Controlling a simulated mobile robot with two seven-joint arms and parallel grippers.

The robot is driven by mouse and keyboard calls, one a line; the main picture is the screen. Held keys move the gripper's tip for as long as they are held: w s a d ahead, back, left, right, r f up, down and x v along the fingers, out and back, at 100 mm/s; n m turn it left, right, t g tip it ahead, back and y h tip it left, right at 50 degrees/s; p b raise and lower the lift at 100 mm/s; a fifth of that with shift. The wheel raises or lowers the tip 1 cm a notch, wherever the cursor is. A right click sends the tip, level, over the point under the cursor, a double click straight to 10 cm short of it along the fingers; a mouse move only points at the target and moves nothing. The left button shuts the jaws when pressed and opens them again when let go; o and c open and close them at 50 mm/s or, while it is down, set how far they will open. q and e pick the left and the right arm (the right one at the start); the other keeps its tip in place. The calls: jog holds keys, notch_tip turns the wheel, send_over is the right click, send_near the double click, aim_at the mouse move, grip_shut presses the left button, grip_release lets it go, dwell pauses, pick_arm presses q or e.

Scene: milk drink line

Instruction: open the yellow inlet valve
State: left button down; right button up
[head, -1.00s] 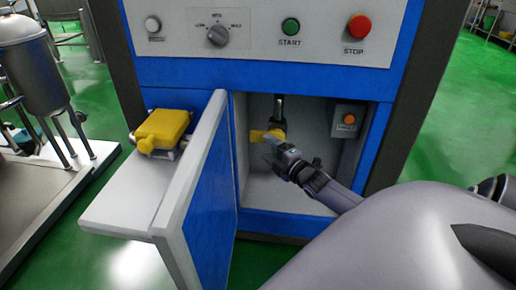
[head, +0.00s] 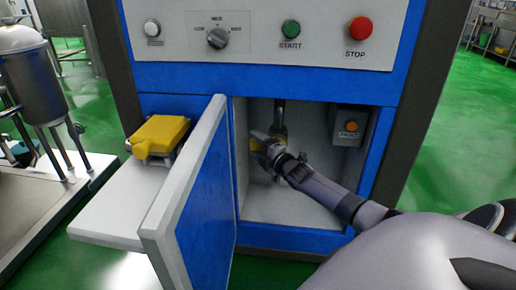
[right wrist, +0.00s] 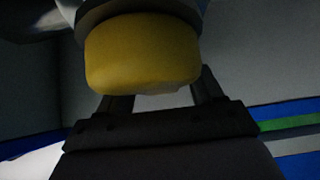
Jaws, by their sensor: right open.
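The yellow inlet valve (head: 256,145) is inside the open lower compartment of the blue and white machine, by a dark vertical pipe. In the head view my right gripper (head: 265,151) is at the valve and hides most of it. In the right wrist view the yellow handle (right wrist: 142,55) is large and close, in front of the open fingers (right wrist: 162,95). I cannot tell whether the fingers touch it. My left gripper is not in view.
The hinged blue door (head: 203,190) stands open left of the compartment. A white side shelf (head: 120,205) bears a yellow block-like part (head: 160,135). A grey box with an orange button (head: 351,126) is on the compartment's right side. The control panel (head: 280,20) is above.

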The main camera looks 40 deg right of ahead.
grip_shut()
